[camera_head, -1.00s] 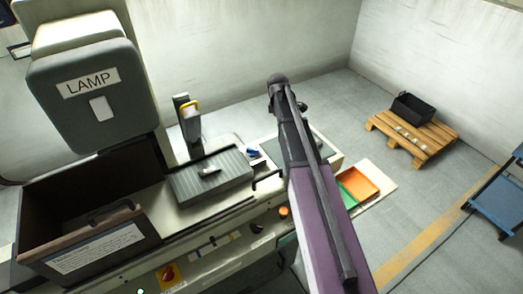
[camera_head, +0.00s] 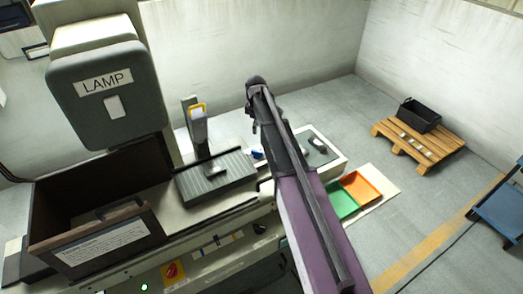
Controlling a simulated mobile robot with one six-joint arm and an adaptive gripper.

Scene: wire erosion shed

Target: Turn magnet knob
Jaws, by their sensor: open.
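No knob is clearly marked as the magnet knob in this view. A dark ribbed plate (camera_head: 236,164) lies on the machine bed, with a small pale piece (camera_head: 216,169) on it. A small black knob (camera_head: 260,228) sits on the machine's front edge. My dark and purple arm crosses the middle of the view and covers part of the bench and front.
A LAMP housing (camera_head: 108,110) stands above an open brown bin (camera_head: 48,215) at the left. Green (camera_head: 341,203) and orange (camera_head: 361,186) trays lie right of the bench. A pallet (camera_head: 445,145) with a black crate (camera_head: 418,114) and a blue cart (camera_head: 500,212) stand farther right.

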